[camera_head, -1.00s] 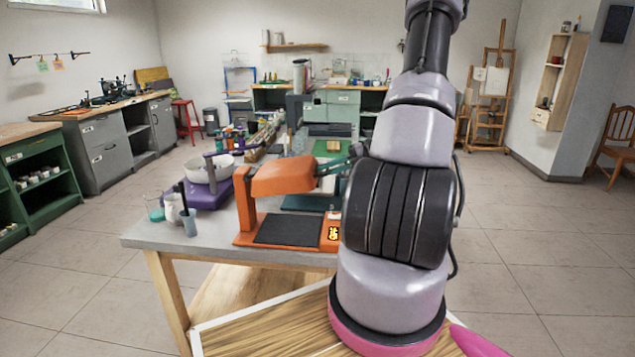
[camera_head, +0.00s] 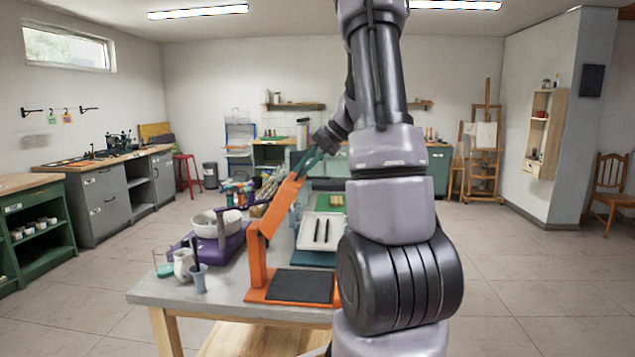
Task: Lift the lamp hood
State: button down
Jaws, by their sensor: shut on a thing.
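The orange lamp (camera_head: 256,262) stands on the near part of the grey table, with a flat black pad (camera_head: 302,286) on its base. Its orange hood (camera_head: 284,205) is tilted steeply up from the top of the post, its free end high and to the right. My gripper (camera_head: 304,168), with teal fingers, is shut on the hood at that raised end. The exact contact of the fingers is small and partly hidden in this view.
A white tray with two dark strips (camera_head: 320,232) lies behind the lamp. A purple device with a white bowl (camera_head: 215,235) stands left of it. A cup with a dark tool (camera_head: 198,278) and a white jug (camera_head: 183,265) stand near the table's left edge.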

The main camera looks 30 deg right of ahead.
jog(key=shift+w+a+r, duration=0.35)
jog(key=shift+w+a, duration=0.05)
jog(key=shift+a, duration=0.25)
jog(key=shift+w+a+r, duration=0.35)
jog(key=shift+w+a, duration=0.05)
jog(key=shift+a, duration=0.2)
jog(key=shift+w+a+r, duration=0.35)
jog(key=shift+w+a, duration=0.05)
jog(key=shift+a, duration=0.25)
jog(key=c, duration=0.9)
grip_release()
jog(key=shift+f, duration=0.1)
jog(key=shift+s, duration=0.1)
jog(key=v, duration=1.1)
